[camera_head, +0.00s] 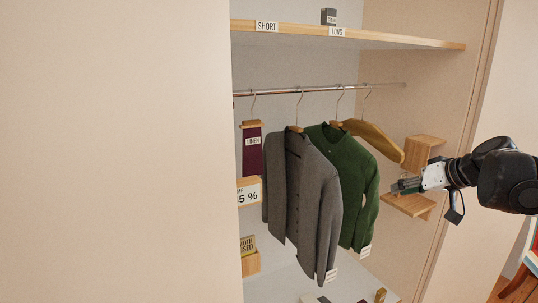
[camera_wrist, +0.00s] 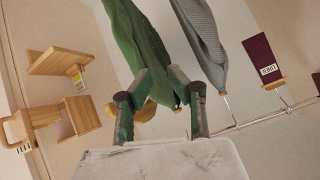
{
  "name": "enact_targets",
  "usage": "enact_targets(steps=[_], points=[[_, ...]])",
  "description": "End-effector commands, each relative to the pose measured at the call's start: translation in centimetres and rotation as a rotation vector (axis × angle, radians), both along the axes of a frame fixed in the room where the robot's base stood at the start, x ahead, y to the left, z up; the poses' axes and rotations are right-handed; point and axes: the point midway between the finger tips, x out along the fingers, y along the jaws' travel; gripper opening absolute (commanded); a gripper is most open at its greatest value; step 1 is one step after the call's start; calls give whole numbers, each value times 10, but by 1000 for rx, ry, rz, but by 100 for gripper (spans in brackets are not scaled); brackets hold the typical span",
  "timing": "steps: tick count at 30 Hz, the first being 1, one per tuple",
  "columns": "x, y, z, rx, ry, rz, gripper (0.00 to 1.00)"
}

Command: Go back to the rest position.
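My gripper (camera_head: 402,187) is at the right side of the open wardrobe, in front of the small wooden shelves and right of the hanging clothes. In the wrist view its two fingers (camera_wrist: 157,73) stand apart, with nothing seen held between them. A green cardigan (camera_head: 351,185) and a grey jacket (camera_head: 300,195) hang on the metal rail (camera_head: 290,92). A bare wooden hanger (camera_head: 375,138) hangs at the rail's right. The cardigan also shows behind the fingers in the wrist view (camera_wrist: 143,45); I cannot tell its exact distance from them.
Two small wooden shelves (camera_head: 424,148) (camera_head: 410,204) stick out near my gripper. A maroon cloth labelled LINEN (camera_head: 252,160) hangs at the left. An upper shelf (camera_head: 380,38) carries SHORT and LONG labels. The wardrobe's right side panel (camera_head: 468,120) stands close to my arm.

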Motion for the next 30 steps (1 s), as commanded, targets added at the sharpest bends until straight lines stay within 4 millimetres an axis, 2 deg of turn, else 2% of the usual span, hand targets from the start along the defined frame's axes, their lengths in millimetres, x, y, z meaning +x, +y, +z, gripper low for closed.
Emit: enact_targets(steps=[1, 6, 15, 24, 30], points=[[-14, 19, -1, -10, 25, 1, 17], [-59, 64, -11, -49, 109, -24, 17], [-144, 120, -37, -137, 209, -82, 17], [-225, 148, -73, -235, 245, -151, 17], [-261, 152, -93, -283, 239, -191, 17]])
